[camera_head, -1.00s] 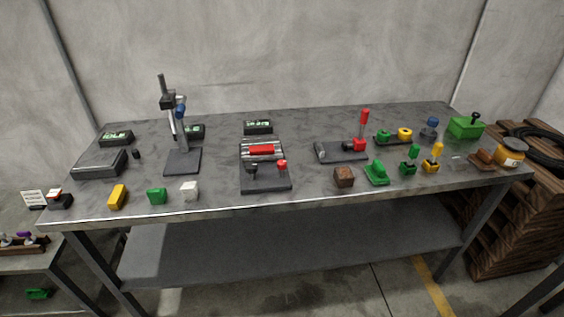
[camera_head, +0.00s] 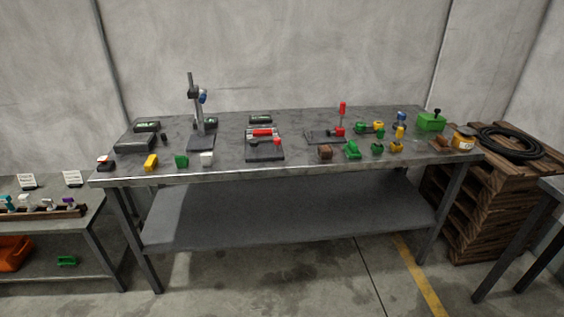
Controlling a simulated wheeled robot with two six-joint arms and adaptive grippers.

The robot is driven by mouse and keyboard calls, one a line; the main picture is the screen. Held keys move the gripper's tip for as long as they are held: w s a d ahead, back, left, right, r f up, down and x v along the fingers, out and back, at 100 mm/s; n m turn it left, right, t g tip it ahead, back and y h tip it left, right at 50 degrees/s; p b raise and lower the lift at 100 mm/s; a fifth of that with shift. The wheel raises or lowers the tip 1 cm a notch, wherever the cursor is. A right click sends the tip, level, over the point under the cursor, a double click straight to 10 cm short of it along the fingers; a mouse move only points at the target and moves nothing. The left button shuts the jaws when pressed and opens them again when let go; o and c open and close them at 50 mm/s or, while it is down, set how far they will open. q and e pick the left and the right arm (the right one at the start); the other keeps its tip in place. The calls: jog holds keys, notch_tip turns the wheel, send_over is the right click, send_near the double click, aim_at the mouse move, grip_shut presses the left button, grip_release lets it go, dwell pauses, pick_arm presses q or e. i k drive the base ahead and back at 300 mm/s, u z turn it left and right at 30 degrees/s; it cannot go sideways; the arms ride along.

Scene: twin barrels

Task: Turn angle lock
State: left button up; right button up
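No part is labelled as an angle lock, and I cannot tell which one it is. A dark fixture with red parts (camera_head: 264,152) sits mid-table with a red knob (camera_head: 277,142) at its right front. To its right is a dark base with an upright red handle (camera_head: 342,109). A post stand with a blue knob (camera_head: 203,97) stands on the left part of the table (camera_head: 230,173). Neither of my grippers shows in the head view.
Green, yellow, white and brown blocks line the table's front edge. A green box (camera_head: 431,122) is at the right end. Wooden pallets (camera_head: 463,200) with a black hose (camera_head: 508,143) stand right. A lower side table (camera_head: 92,225) stands left. The floor in front is clear.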

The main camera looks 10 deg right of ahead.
aim_at(277, 141)
jog(key=z, duration=1.8)
jog(key=i, duration=1.95)
jog(key=u, duration=1.25)
jog(key=i, duration=0.5)
jog(key=u, duration=0.5)
